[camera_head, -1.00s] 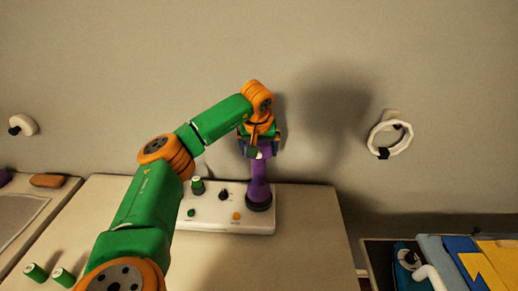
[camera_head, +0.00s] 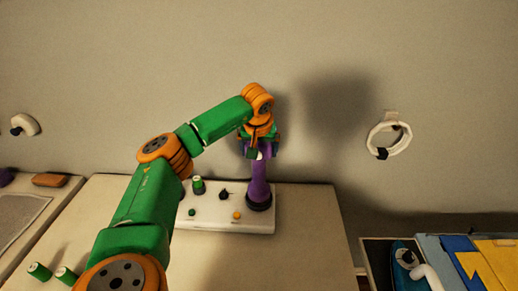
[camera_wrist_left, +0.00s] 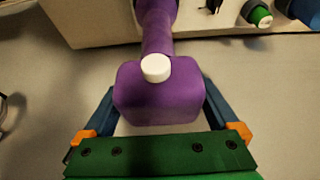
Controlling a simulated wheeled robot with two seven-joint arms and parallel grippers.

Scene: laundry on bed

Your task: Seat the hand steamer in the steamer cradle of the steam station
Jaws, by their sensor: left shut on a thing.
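The purple hand steamer (camera_head: 259,178) stands upright over the right end of the white steam station (camera_head: 218,213). Its lower end meets a dark round piece (camera_head: 259,204) on the station's top; I cannot tell whether this is the cradle's rim or the steamer's own end, nor how deep it sits. My left gripper (camera_head: 259,148) is shut on the steamer's upper part. In the left wrist view the purple block with a white cap (camera_wrist_left: 155,68) lies between the blue fingers, and the shaft runs toward the station. My right gripper is not in view.
The station carries a green spool-like cylinder (camera_head: 198,186), a black knob (camera_head: 224,195) and small buttons. Two green cylinders (camera_head: 52,273) lie at the table's front left. A white ring (camera_head: 388,138) is on the wall. Folded cloths (camera_head: 490,262) lie at the right. The table (camera_head: 310,240) right of the station is clear.

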